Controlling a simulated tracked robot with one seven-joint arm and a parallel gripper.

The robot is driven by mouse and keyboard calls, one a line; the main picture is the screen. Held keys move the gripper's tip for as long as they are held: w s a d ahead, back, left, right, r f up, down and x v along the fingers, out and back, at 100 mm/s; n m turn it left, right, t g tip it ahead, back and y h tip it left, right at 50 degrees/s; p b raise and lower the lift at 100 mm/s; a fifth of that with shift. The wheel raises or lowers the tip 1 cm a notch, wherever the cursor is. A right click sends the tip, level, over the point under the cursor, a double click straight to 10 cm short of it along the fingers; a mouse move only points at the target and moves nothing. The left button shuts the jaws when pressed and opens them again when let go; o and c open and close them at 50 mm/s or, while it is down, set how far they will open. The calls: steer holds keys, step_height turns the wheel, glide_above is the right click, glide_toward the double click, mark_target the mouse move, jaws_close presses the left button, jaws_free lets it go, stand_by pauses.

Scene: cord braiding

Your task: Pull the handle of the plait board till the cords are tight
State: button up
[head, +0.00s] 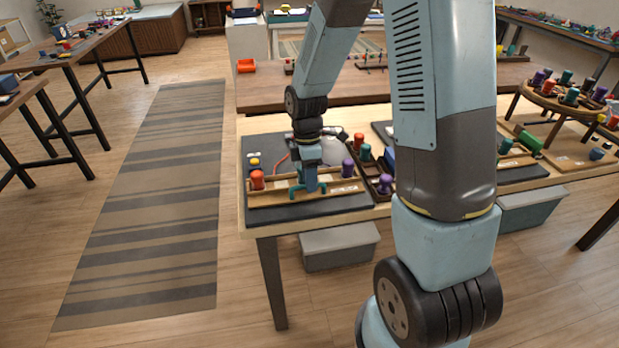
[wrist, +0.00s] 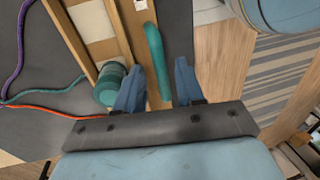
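The plait board (head: 277,201) is a wooden frame on a dark mat on the table, and it also shows in the wrist view (wrist: 85,47). Its teal handle (wrist: 155,55) is a rounded bar along the frame's outer rail. My gripper (wrist: 157,68) is open, with one blue finger on each side of the handle and gaps visible. In the head view my gripper (head: 311,184) is low at the board's front. A teal bobbin (wrist: 110,85) stands beside the left finger. Purple (wrist: 18,50), teal (wrist: 43,95) and orange (wrist: 45,112) cords lie in loose curves.
A tray (head: 370,174) with coloured bobbins lies right of the board. A grey bin (head: 340,250) is under the table. The floor left of the table is clear, with a striped rug (head: 150,215).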

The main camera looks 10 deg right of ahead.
jaws_close()
stand_by(0.4)
